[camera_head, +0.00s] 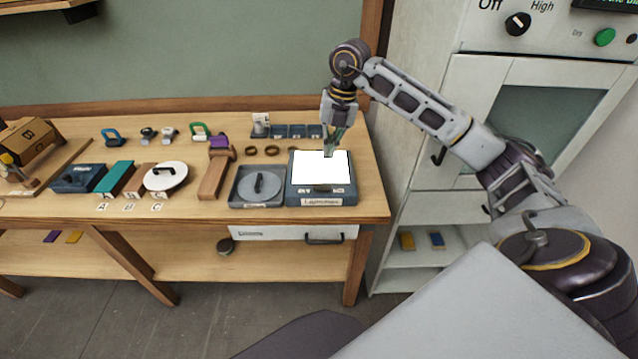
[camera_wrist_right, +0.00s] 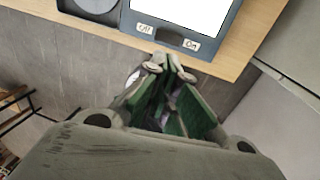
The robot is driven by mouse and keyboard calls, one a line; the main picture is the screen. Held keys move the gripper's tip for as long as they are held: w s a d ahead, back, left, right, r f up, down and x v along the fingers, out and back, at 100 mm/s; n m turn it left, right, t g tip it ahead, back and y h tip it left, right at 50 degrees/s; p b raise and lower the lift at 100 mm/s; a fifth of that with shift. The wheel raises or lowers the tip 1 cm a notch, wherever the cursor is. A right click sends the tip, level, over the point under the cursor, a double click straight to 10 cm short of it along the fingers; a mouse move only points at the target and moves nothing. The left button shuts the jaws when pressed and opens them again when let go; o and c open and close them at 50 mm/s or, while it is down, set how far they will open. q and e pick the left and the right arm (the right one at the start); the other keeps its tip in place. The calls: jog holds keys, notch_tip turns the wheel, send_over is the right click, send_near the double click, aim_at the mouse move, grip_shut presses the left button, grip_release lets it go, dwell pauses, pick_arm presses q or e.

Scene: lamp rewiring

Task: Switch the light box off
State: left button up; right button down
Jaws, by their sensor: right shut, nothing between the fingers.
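The light box (camera_head: 347,190) is a blue-grey box near the right end of the workbench. Its top panel (camera_head: 320,167) glows bright white, so it is lit. In the right wrist view the light box (camera_wrist_right: 226,40) is at the top, with an "Off" label (camera_wrist_right: 145,28) at left and an "On" label (camera_wrist_right: 191,45) at right on its edge. A dark switch area (camera_wrist_right: 168,37) lies between the labels. My right gripper (camera_head: 329,153) is shut and empty, pointing down over the box; its fingertips (camera_wrist_right: 168,64) appear just short of the labelled edge. My left gripper is out of view.
A grey tray with a round disc (camera_head: 258,187) stands directly left of the light box. A brown block stand (camera_head: 214,178) is further left. Small blue bins (camera_head: 295,131) are behind. A white cabinet (camera_head: 412,215) stands right of the workbench.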

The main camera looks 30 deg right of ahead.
jog(key=p, duration=0.2)
send_near(322, 187)
jog(key=a+f, duration=0.1)
jog(key=f, duration=0.3)
jog(key=a+f, duration=0.1)
jog(key=f, duration=0.1)
jog(key=shift+w+a+f, duration=0.1)
jog(key=shift+a+f, duration=0.2)
jog(key=shift+a, duration=0.1)
jog(key=shift+f, duration=0.1)
jog(key=shift+a+f, duration=0.1)
dwell(0.4)
